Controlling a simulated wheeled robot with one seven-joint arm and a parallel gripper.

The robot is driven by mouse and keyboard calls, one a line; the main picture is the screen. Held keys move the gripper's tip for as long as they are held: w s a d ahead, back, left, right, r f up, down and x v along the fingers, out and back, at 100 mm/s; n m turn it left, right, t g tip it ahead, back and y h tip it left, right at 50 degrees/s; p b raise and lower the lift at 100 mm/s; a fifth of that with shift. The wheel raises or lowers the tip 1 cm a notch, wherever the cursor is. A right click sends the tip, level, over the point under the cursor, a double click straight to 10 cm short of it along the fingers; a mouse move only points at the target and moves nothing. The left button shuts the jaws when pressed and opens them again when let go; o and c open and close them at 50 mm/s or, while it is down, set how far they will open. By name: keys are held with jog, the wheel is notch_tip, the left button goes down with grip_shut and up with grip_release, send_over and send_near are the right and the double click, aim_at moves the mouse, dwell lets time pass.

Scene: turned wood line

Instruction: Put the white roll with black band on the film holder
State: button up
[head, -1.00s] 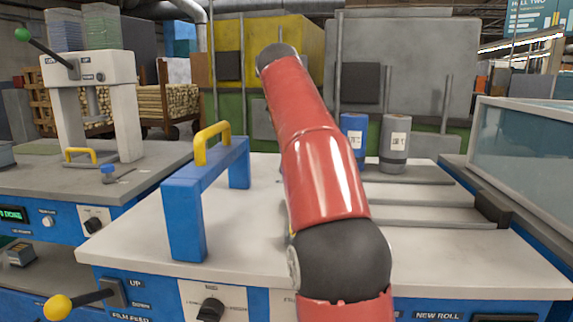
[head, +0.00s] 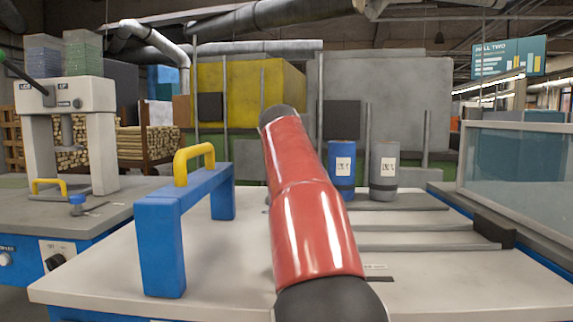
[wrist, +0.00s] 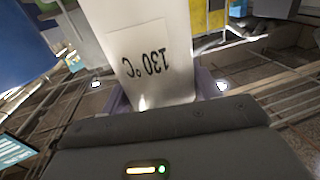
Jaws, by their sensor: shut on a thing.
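In the wrist view, my gripper (wrist: 162,98) is shut on a white roll (wrist: 150,45) that carries a label reading "130 °C". Purple-grey fingers show on both sides of it. No black band shows on the visible part, and its far end is cut off by the picture. In the head view, my red arm reaches away over the worktop, and the gripper and held roll are hidden. Low grey rails (head: 415,241) with a dark end block (head: 494,230) lie on the worktop. I cannot tell whether these are the film holder.
A blue roll (head: 342,172) and a grey roll with a dark band (head: 384,172) stand upright at the back of the worktop (head: 110,262). A blue frame with a yellow handle (head: 194,160) stands at left. A glass-sided case (head: 520,165) is at right.

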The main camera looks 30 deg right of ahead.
jog(key=shift+f+b, duration=1.35)
jog(key=shift+f, duration=1.65)
jog(key=shift+f, duration=0.15)
jog(key=o, duration=1.4)
jog(key=shift+r, duration=0.2)
jog(key=b+v, duration=0.4)
jog(key=v, duration=0.8)
